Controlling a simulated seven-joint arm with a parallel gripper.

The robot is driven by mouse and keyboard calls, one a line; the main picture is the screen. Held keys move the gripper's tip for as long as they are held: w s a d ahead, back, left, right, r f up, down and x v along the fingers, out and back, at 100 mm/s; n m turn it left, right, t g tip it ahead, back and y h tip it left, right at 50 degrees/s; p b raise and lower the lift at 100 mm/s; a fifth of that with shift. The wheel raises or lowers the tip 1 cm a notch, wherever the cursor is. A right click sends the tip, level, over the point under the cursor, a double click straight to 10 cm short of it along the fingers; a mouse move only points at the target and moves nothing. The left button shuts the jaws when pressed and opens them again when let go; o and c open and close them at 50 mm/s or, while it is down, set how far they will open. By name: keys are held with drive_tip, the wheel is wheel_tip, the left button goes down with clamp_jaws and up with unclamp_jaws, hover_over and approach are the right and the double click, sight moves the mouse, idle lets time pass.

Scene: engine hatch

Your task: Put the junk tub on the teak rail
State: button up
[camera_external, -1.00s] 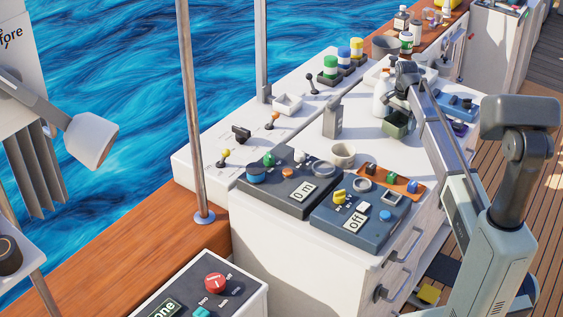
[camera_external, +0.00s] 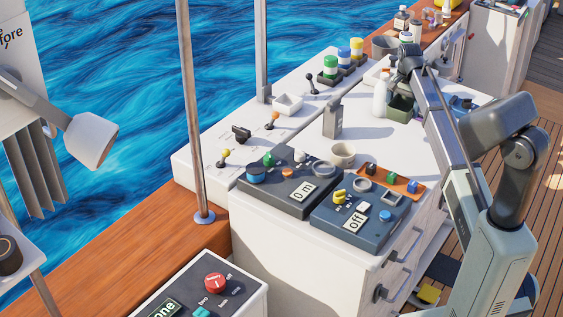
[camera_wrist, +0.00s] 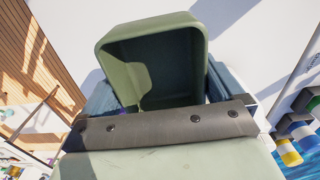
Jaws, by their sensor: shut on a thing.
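The junk tub appears to be the green open-topped tub (camera_wrist: 152,65) that fills the middle of the wrist view; its visible inside looks empty. In the external view the green tub (camera_external: 400,107) is partly hidden under my gripper (camera_external: 404,88). My gripper is shut on the tub, above the far part of the white counter. In the wrist view a grey bar crosses in front of the tub's lower part. The teak rail (camera_external: 125,255) runs along the water side at lower left, and a far stretch of teak (camera_external: 432,42) shows beyond the counter.
A white bottle (camera_external: 381,96) stands left of the tub. A grey bin (camera_external: 385,46) and several bottles stand behind. Coloured cylinders (camera_external: 343,58) stand at the counter's water side. Metal posts (camera_external: 193,120) rise from the rail side.

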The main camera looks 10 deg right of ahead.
drive_tip(key=s+a+r+n, duration=0.15)
drive_tip(key=s+n, duration=0.35)
drive_tip(key=s, duration=1.3)
drive_tip(key=w+a+r+n, duration=0.1)
drive_tip(key=w+a+n, duration=0.15)
drive_tip(key=a, duration=1.35)
drive_tip(key=w+a+r+n, duration=0.1)
drive_tip(key=w+a+n, duration=0.15)
drive_tip(key=a, duration=1.25)
drive_tip(key=s+a+n, duration=0.1)
drive_tip(key=s+a, duration=0.3)
drive_tip(key=a, duration=0.7)
drive_tip(key=s+a+n, duration=0.1)
drive_tip(key=s+a, duration=0.2)
drive_tip(key=a, duration=0.9)
drive_tip(key=s+a, duration=0.4)
drive_tip(key=a, duration=0.7)
drive_tip(key=s+a+f+m, duration=0.2)
drive_tip(key=s+a+f, duration=0.1)
drive_tip(key=a+f, duration=0.65)
drive_tip(key=s+a+f+m, duration=0.2)
drive_tip(key=a+f, duration=0.5)
drive_tip(key=a, duration=0.5)
drive_tip(key=shift+d+f, duration=0.15)
drive_tip(key=shift+f, duration=4.7)
